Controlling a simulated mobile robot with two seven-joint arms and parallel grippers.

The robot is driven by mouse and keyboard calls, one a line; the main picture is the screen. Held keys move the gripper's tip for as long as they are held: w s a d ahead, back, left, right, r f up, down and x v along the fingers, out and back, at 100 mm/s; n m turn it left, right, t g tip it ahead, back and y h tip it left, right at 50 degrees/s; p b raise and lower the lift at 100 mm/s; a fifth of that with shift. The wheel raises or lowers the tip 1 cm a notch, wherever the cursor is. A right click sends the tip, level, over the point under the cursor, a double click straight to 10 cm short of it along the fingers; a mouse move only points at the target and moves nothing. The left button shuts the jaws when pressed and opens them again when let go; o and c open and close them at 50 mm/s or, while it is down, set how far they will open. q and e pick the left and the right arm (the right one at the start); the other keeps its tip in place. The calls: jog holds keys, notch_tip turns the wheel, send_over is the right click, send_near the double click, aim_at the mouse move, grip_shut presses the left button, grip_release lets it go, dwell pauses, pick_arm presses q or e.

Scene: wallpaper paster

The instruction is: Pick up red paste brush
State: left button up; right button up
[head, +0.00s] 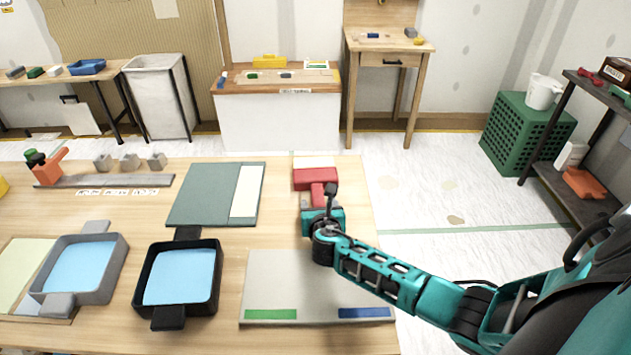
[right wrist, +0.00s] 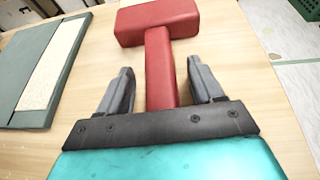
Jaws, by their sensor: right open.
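The red paste brush (head: 315,180) lies on the table near its right edge, with its wide head away from me and its handle toward me. It also shows in the right wrist view (right wrist: 158,28). My right gripper (head: 318,203) is over the handle. In the right wrist view my right gripper (right wrist: 160,85) is open, with one finger on each side of the red handle and gaps between. The handle's near end is hidden behind the gripper body. My left gripper is not in view.
A green-grey board with a pale strip (head: 207,196) lies left of the brush. A grey mat (head: 318,275) lies below my right arm. Black (head: 142,287) and grey (head: 113,268) trays with blue contents stand at left. The floor is beyond the table's right edge.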

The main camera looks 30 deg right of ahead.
jog(key=shift+w+d+f, duration=0.1)
jog(key=shift+w, duration=0.1)
jog(key=shift+c, duration=0.3)
jog(key=c, duration=1)
notch_tip(320, 180, up, 20)
jog(key=shift+p, duration=0.35)
